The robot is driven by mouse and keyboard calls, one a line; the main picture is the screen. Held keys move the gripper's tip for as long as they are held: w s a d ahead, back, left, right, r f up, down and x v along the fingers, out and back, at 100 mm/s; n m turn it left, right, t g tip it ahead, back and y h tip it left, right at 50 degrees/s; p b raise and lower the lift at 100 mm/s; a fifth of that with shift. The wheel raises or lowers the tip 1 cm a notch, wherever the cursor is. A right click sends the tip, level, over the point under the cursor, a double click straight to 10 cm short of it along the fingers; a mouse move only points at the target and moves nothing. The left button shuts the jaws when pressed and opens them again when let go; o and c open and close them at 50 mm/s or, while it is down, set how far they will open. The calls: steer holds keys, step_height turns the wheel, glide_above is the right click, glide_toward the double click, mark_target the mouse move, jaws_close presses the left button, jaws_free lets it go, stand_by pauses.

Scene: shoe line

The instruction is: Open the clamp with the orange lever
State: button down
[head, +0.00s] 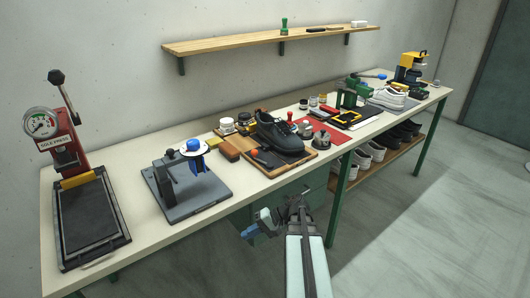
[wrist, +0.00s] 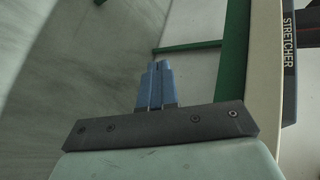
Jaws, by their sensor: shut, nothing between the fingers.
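I cannot make out a clamp with an orange lever in either view. A grey plate (head: 215,190) with a dark upright post, a round white disc and blue parts stands on the bench, left of the middle; no orange shows on it. My gripper (head: 248,232) is in front of the bench, off its front edge, with blue fingers. In the wrist view the blue fingers (wrist: 160,66) are together and empty, over the floor beside the bench edge. A dark base marked STRETCHER (wrist: 289,60) is cut off at the right of that view.
The long bench (head: 150,235) holds a red sole press (head: 62,150), a black shoe (head: 278,132), a green device (head: 348,98) and a yellow machine (head: 410,70). A wooden shelf (head: 230,43) hangs above. Green legs (head: 341,200) stand below; the floor in front is clear.

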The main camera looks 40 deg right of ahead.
steer(key=d+r+t, duration=0.5)
steer(key=d+r, duration=0.8)
steer(key=r, duration=0.3)
steer(key=w+d+r+t+h, duration=0.1)
steer(key=w+d, duration=0.2)
steer(key=d, duration=0.1)
steer(key=w+d+r+m+t+h, duration=0.1)
steer(key=w+d+r+h, duration=0.1)
steer(key=w+d, duration=0.1)
steer(key=w+d+r+h, duration=0.1)
steer(key=w+d, duration=0.3)
steer(key=d, duration=0.1)
steer(key=shift+d+r+m+t, duration=0.25)
steer(key=shift+m+t, duration=0.05)
steer(key=shift+t, duration=0.1)
steer(key=shift+x, duration=5.05)
